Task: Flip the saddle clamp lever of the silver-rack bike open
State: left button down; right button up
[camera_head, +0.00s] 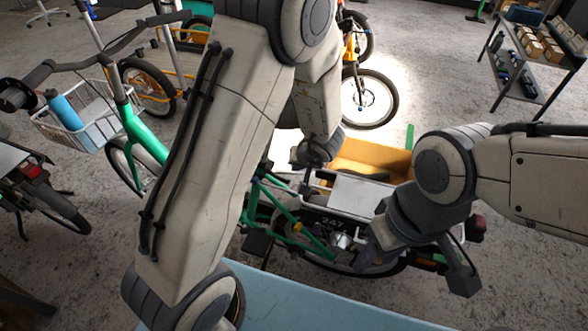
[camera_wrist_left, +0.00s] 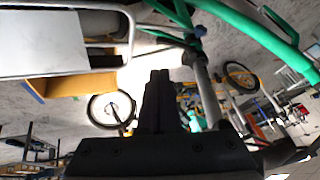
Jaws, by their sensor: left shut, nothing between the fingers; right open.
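The bike with a green frame (camera_head: 285,232) and a light silver rack (camera_head: 352,196) stands in front of me, beyond the pale blue surface. My left gripper (camera_head: 307,188) reaches down over it and is shut and empty. In the left wrist view its closed fingers (camera_wrist_left: 157,98) point toward the green frame, beside a grey seat post (camera_wrist_left: 206,92). A dark part at the post's green collar (camera_wrist_left: 192,40) may be the clamp, but the lever is not clearly told apart. The saddle is not clearly seen. My right gripper (camera_head: 420,265) is open and empty over the bike's rear wheel.
A cardboard box (camera_head: 375,157) sits by the rack. Another green bike with a white basket (camera_head: 90,125) and blue bottle stands at the left. An orange bike (camera_head: 350,62) stands behind, and a shelf with boxes (camera_head: 530,50) at the back right. A blue surface (camera_head: 300,305) edges the front.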

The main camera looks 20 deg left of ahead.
pick_arm(q)
jog(key=shift+a, duration=0.1)
jog(key=shift+b+x, duration=2.6)
jog(key=shift+x, duration=2.35)
